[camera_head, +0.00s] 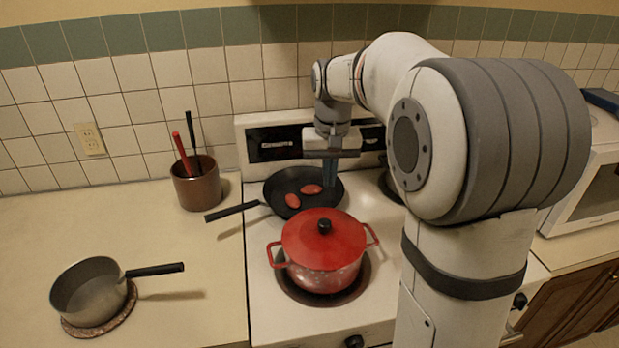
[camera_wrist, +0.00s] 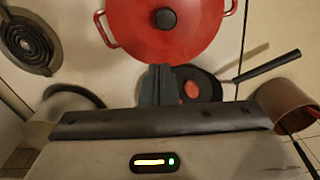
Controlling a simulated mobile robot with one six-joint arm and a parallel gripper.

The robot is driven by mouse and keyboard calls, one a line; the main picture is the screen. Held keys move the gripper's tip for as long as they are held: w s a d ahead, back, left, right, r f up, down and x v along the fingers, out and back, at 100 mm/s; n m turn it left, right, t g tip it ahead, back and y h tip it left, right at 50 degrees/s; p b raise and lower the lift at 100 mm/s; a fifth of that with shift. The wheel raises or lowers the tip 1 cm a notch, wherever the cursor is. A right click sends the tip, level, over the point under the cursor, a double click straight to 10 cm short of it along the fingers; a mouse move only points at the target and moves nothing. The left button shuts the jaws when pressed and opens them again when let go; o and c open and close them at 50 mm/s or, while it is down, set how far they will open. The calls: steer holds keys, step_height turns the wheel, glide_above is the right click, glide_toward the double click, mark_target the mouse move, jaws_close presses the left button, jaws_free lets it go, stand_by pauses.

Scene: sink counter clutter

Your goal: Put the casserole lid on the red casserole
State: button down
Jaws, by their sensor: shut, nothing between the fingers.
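The red casserole (camera_head: 322,272) stands on the front burner of the stove in the head view. The red casserole lid (camera_head: 318,238) with a black knob (camera_head: 324,226) sits on top of it and looks level. The lid also shows at the top of the wrist view (camera_wrist: 190,38), with the casserole's handles at its sides. My gripper (camera_head: 330,184) points down behind the casserole, over the right side of the black frying pan. In the wrist view my gripper (camera_wrist: 158,70) is shut and empty, apart from the lid knob.
The black frying pan (camera_head: 279,186) on a back burner holds two reddish pieces. A brown crock (camera_head: 196,188) with utensils stands left of the stove. A grey saucepan (camera_head: 88,290) sits on a round trivet at front left. A microwave (camera_head: 590,190) stands at right. The left counter's middle is clear.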

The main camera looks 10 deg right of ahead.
steer(key=w, duration=0.3)
steer(key=p, duration=0.2)
glide_above(325, 215)
step_height(325, 215, down, 8)
steer(key=shift+f, duration=0.15)
steer(key=s, duration=0.2)
steer(key=shift+s+a+f, duration=0.2)
steer(key=shift+s+f, duration=0.1)
steer(key=shift+s, duration=0.1)
steer(key=shift+s+f+p, duration=0.15)
steer(key=shift+s+p, duration=0.15)
steer(key=shift+s, duration=0.15)
steer(key=shift+s, duration=0.15)
steer(key=shift+s+a+b, duration=0.15)
steer(key=shift+s+b, duration=0.3)
steer(key=shift+s, duration=0.25)
